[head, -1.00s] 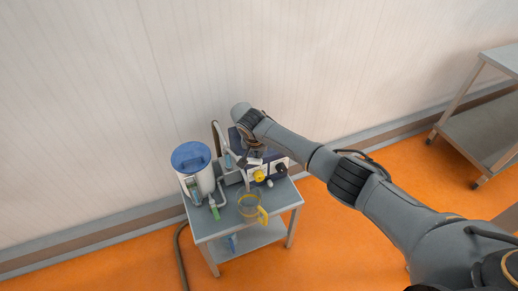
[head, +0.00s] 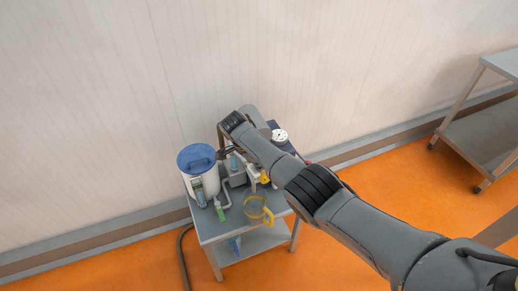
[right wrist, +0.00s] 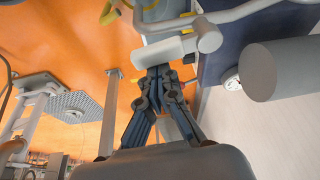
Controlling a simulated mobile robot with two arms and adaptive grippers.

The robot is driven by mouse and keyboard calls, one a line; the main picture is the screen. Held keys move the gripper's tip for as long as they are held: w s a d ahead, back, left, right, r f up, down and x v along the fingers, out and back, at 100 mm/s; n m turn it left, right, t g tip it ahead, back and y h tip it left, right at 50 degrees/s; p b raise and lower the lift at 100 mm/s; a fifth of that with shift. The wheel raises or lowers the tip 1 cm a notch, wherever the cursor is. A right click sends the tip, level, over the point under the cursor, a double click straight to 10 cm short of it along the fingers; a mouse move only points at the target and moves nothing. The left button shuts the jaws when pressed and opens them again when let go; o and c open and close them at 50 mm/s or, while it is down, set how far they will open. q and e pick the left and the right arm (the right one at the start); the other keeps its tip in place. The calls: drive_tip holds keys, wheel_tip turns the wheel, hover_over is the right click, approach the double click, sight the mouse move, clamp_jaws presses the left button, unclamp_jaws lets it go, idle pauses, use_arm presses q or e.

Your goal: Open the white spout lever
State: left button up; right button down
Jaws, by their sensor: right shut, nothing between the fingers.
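The twin screw machine stands on a small grey table and is largely hidden behind my right arm in the head view. A white spout part (head: 253,171) shows just below my arm. My right gripper (head: 229,152) is over the machine, beside the blue-lidded container. In the right wrist view the gripper (right wrist: 163,72) is shut and empty, its fingertips close to a white block-like part (right wrist: 166,51), which may be the spout lever. I cannot tell whether they touch. My left gripper is not in view.
A white container with a blue lid (head: 197,157) stands on the left of the table (head: 214,231). A clear jug with a yellow handle (head: 257,208) stands at its front. A hose (head: 182,250) runs down to the floor. A grey shelf table (head: 485,130) is far right.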

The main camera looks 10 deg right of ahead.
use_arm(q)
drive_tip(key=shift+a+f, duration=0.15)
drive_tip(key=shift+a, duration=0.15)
use_arm(e)
drive_tip(key=shift+s+a, duration=0.15)
drive_tip(key=shift+a, duration=0.25)
drive_tip(key=shift+s+a, duration=0.1)
drive_tip(key=shift+a, duration=0.05)
